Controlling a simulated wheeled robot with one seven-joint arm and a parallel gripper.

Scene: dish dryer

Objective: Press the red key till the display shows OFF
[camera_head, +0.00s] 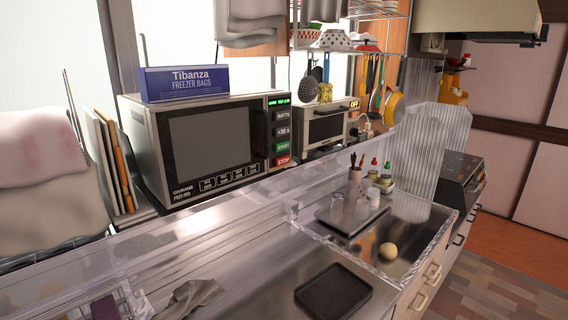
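A microwave (135,130) stands on the counter at the left with a green lit display (279,101). Its key column ends in a red STOP key (283,160), below a green START key (282,147). Right of it stands a smaller silver appliance (312,138) with a dark front window. A small lit display (354,104) at its upper right reads OFF in yellow-orange. Small keys or knobs sit below that display, too small to tell apart. My gripper is not in view.
A blue freezer bag box (186,84) lies on the microwave. A clear low panel (235,192) runs along the counter in front of the appliances. A sink area with a tray (330,222) and bottles (374,166) lies right. A black tray (333,291) lies in front.

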